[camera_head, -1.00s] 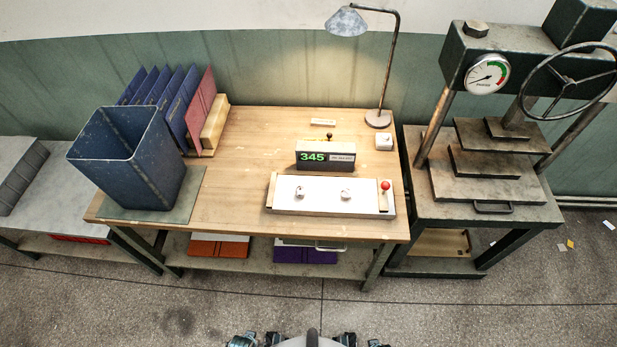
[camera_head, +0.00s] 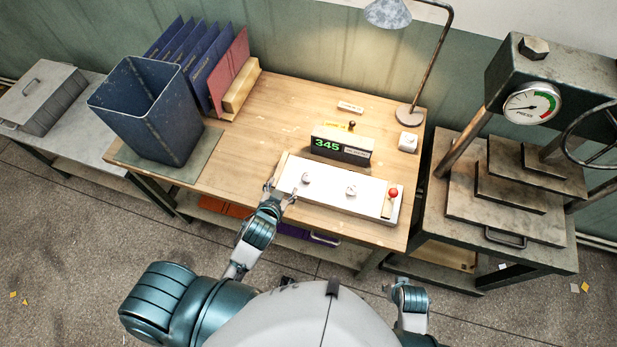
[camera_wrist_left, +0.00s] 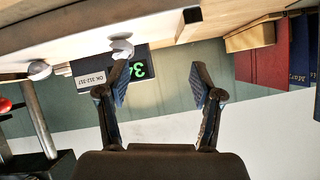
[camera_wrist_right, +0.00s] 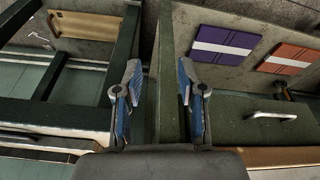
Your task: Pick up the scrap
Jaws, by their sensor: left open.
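Two small whitish lumps, (camera_head: 306,178) and (camera_head: 351,190), sit on the white board of the feeder (camera_head: 328,196); I cannot tell whether either is the scrap. They also show upside down in the left wrist view (camera_wrist_left: 122,48). My left gripper (camera_head: 280,193) is open and empty at the board's left front edge, apart from the nearer lump. In the left wrist view its fingers (camera_wrist_left: 160,92) are spread. My right gripper (camera_wrist_right: 158,98) is open and empty, facing the lower shelves. Small paper bits (camera_head: 585,287) lie on the floor at the right.
A blue bin (camera_head: 150,115) stands on the table's left, before a row of folders (camera_head: 228,70). A counter reading 345 (camera_head: 342,146) stands behind the board. A lamp (camera_head: 425,85) and a press (camera_head: 515,190) are at the right.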

